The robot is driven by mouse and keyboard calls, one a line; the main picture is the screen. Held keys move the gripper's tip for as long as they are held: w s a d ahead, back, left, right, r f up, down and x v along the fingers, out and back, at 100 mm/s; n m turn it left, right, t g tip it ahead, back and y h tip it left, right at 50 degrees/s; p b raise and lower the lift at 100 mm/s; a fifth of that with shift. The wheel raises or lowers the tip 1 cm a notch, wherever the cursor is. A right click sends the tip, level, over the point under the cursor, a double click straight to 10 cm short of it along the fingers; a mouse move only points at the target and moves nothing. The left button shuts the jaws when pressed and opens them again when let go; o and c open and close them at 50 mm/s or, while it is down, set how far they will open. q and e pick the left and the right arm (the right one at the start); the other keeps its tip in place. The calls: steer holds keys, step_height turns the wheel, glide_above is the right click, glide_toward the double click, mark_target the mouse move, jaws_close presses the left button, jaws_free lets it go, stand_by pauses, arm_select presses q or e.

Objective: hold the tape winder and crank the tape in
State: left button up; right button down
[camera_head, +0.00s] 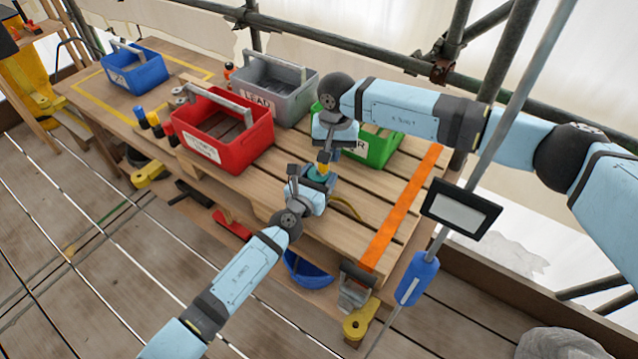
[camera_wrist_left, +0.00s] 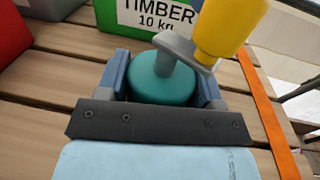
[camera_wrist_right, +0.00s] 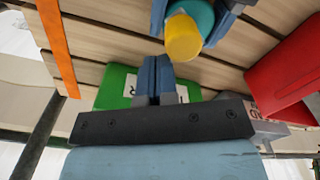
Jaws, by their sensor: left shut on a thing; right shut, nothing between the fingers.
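The tape winder (camera_wrist_left: 160,86) has a round teal body, a grey crank arm (camera_wrist_left: 182,48) and a yellow knob (camera_wrist_left: 230,28). My left gripper (camera_wrist_left: 160,76) is shut around the body, one blue finger on each side. In the head view, the winder (camera_head: 316,176) is small and partly hidden by my grippers above the workbench. My right gripper (camera_head: 326,156) is shut and empty, close above the knob. In the right wrist view, its closed fingers (camera_wrist_right: 154,64) are apart from the yellow knob (camera_wrist_right: 183,38), which lies beyond and beside their tips.
The slatted bench carries a red crate (camera_head: 258,135), a grey crate (camera_head: 290,103), a green TIMBER crate (camera_head: 385,151) and a blue box (camera_head: 150,75). An orange stripe (camera_head: 405,200) runs along the right end. A pole with a dark-framed panel (camera_head: 461,213) stands at right.

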steer(key=shift+s, duration=0.1)
steer(key=shift+s+a, duration=0.4)
stand_by(0.3)
steer(key=shift+s+a, duration=0.1)
steer(key=shift+s, duration=0.55)
stand_by(0.4)
steer(key=shift+s+a, duration=0.25)
steer(key=shift+s, duration=0.05)
stand_by(0.5)
